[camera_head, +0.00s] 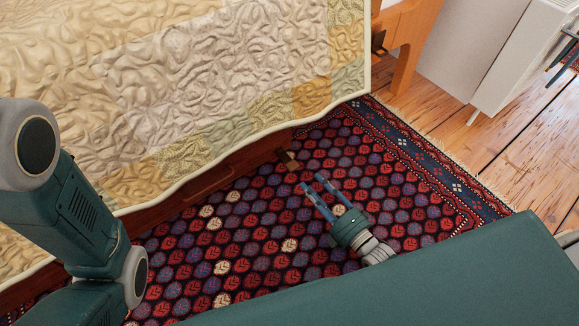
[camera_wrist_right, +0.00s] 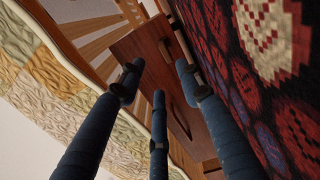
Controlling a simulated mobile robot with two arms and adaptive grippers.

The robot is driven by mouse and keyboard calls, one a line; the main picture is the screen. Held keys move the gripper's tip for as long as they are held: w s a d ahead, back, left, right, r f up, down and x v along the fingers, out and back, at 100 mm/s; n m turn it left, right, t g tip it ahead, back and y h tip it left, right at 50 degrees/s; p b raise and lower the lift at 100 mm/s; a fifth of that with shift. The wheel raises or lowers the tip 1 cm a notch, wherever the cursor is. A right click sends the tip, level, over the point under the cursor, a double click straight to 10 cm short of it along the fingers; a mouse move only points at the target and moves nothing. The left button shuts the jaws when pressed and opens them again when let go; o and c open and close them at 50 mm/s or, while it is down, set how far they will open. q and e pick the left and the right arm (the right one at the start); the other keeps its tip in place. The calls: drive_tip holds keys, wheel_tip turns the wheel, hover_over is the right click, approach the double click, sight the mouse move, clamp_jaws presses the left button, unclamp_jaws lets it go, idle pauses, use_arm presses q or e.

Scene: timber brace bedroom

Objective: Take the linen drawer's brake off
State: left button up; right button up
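The linen drawer (camera_head: 228,172) is a reddish-brown wooden front under the bed's quilt edge in the head view. A small brown and dark piece (camera_head: 288,159) sticks out near its right end; I cannot tell for sure that it is the brake. My right gripper (camera_head: 318,188) is open and empty over the rug, fingers pointing toward that piece and apart from it.
A bed with a patchwork quilt (camera_head: 200,65) overhangs the drawer. An orange wooden bed leg (camera_head: 407,55) stands at its right. A patterned red and blue rug (camera_head: 270,225) covers the floor in front. Plank floor (camera_head: 530,145) and a white cabinet (camera_head: 520,55) lie at right.

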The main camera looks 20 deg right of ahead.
sight(295, 169)
drive_tip(key=shift+w+f+b, duration=0.25)
drive_tip(key=shift+f+b, duration=0.05)
drive_tip(key=shift+f, duration=0.15)
drive_tip(key=b+x, duration=0.5)
drive_tip(key=x, duration=0.4)
drive_tip(key=shift+w+a+f, duration=0.1)
drive_tip(key=shift+w+f, duration=0.05)
drive_tip(key=shift+w+a+b, duration=0.25)
drive_tip(key=shift+w+b, duration=0.1)
drive_tip(key=shift+w, duration=0.2)
drive_tip(key=shift+r, duration=0.2)
clamp_jaws()
